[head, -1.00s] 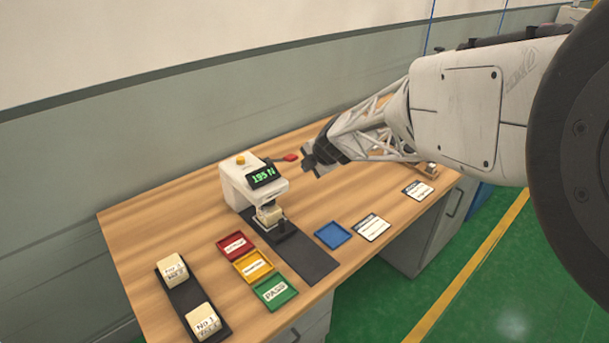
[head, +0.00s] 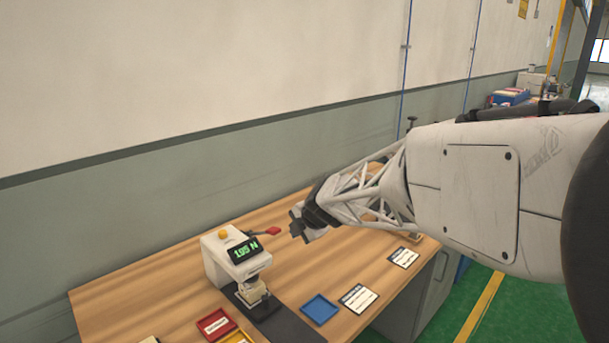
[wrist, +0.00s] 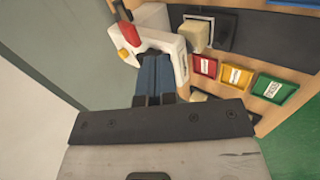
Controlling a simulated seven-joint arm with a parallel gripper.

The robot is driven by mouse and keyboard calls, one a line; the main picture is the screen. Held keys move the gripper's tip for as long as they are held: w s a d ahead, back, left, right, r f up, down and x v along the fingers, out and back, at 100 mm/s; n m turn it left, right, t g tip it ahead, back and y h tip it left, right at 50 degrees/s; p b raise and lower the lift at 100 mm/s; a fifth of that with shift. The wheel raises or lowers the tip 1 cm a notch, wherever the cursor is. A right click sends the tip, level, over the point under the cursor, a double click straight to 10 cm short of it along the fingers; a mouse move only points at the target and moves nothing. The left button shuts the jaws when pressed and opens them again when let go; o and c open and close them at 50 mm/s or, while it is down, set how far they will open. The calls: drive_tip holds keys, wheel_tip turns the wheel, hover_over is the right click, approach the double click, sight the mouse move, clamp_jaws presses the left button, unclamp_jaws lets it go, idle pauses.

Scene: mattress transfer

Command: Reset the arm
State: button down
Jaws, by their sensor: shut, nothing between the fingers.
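My gripper (head: 300,228) is shut and empty. It hangs above the wooden table, just right of the red-tipped lever (head: 273,231) of the white press tester, with a small gap in the head view. The tester (head: 218,258) has a yellow button on top and a green readout that appears to say 195 N. A pale block (head: 252,291) sits under its press head. In the wrist view, my dark fingers (wrist: 155,75) lie together in front of the tester (wrist: 160,42), and the block (wrist: 198,36) shows beside it.
The table (head: 120,300) holds a red tray (head: 215,324), a yellow tray (head: 237,337), a blue tray (head: 320,309) and white label cards (head: 358,298). A green tray (wrist: 275,92) shows in the wrist view. A wall stands behind the table. The air above the tester is clear.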

drive_tip(key=s+d+r+m+g+h, duration=0.1)
drive_tip(key=s+d+r+m, duration=0.4)
drive_tip(key=s, duration=0.4)
drive_tip(key=s+d+r+m+g+h, duration=0.1)
drive_tip(key=s+d+r+m, duration=0.3)
drive_tip(key=s+d+m, duration=0.3)
drive_tip(key=s+d+m+h, duration=0.1)
drive_tip(key=s+d+m, duration=0.2)
drive_tip(key=s, duration=0.4)
drive_tip(key=s+d+m+h, duration=0.1)
drive_tip(key=s+d+m, duration=0.2)
drive_tip(key=s+m, duration=0.3)
drive_tip(key=s+d+m+g+h, duration=0.1)
drive_tip(key=s+d+m, duration=0.2)
drive_tip(key=s, duration=0.7)
drive_tip(key=shift+f+m+h, duration=0.3)
drive_tip(key=shift+f+m, duration=0.15)
drive_tip(key=shift+m, duration=0.75)
